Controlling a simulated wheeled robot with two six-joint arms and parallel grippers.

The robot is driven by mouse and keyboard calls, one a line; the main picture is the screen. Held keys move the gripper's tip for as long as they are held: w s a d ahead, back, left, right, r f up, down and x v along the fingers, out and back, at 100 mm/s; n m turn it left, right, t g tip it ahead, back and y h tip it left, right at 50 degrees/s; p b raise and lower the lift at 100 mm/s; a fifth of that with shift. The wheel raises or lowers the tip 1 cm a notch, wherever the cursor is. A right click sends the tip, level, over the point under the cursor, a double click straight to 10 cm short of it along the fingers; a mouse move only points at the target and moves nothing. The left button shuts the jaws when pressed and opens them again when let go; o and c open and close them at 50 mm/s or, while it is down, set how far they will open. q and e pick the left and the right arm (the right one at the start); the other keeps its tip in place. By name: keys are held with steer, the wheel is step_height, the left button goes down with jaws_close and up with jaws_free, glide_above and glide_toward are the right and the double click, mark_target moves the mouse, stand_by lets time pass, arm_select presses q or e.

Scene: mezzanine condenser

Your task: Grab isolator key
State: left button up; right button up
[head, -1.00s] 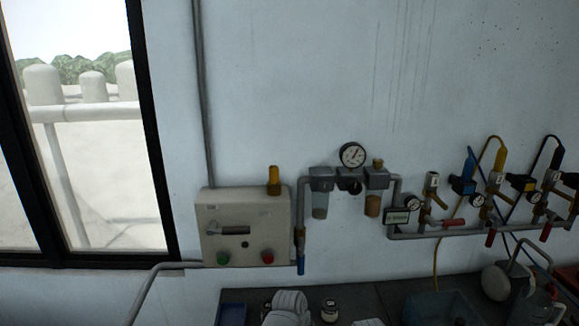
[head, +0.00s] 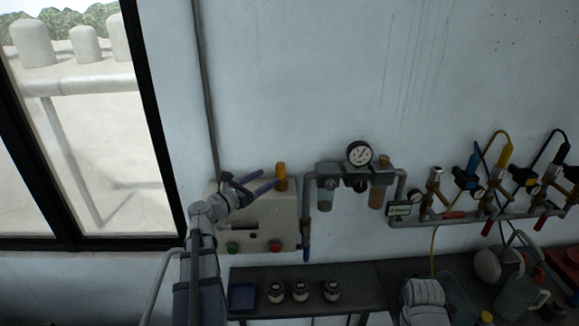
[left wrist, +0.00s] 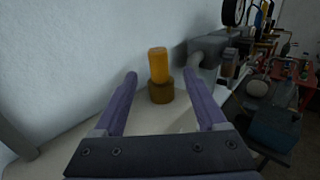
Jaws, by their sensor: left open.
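An upright yellow-orange cylinder (head: 281,172) on a darker brass collar stands on top of the beige control box (head: 270,222); it is the likely isolator key, though no label shows. In the left wrist view the cylinder (left wrist: 158,65) is centred between and just beyond the fingertips, not touching them. My left gripper (head: 269,178) is open and empty, its purple fingers pointing toward the cylinder from the left; the fingers (left wrist: 160,76) also show in the wrist view. My right gripper is not in view.
A pressure gauge (head: 359,153) and filter bowls on grey pipe stand close right of the box. A blue-handled valve (head: 306,253) hangs at its right side. Several small jars are on the dark bench (head: 352,277) below. The wall above is clear.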

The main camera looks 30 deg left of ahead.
mark_target(277, 171)
arm_select(q)
steer(key=shift+x, duration=4)
steer(key=shift+s+a+f, duration=0.1)
steer(key=shift+a+f, duration=0.05)
steer(key=shift+c, duration=0.4)
jaws_close()
